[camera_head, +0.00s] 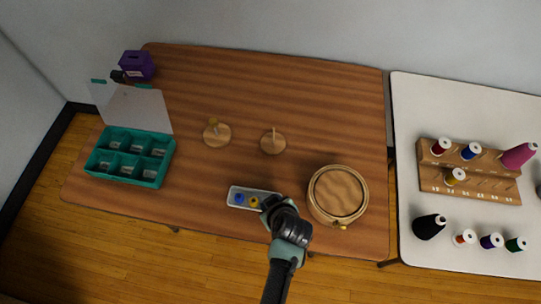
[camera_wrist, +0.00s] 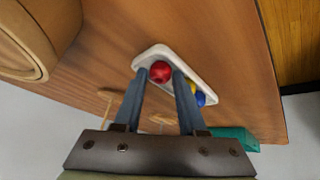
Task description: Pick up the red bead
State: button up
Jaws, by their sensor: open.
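The red bead (camera_wrist: 160,71) lies in a small pale tray (camera_wrist: 145,57), next to a yellow bead (camera_wrist: 193,88) and a blue bead (camera_wrist: 201,99). In the wrist view my gripper (camera_wrist: 162,76) is open, with one finger on each side of the red bead. I cannot tell whether the fingers touch it. In the head view my gripper (camera_head: 270,203) covers the right end of the tray (camera_head: 234,204) and hides the red bead. The blue bead (camera_head: 239,198) and yellow bead (camera_head: 254,202) show to its left.
A round wooden hoop (camera_head: 338,222) stands close to the right of my gripper. Two round wooden stands with pegs (camera_head: 217,140) (camera_head: 273,148) are behind. A teal compartment box (camera_head: 130,180) is at left. A spool rack (camera_head: 430,180) is on the white table.

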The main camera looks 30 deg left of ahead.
jog(key=shift+c, duration=0.2)
grip_shut()
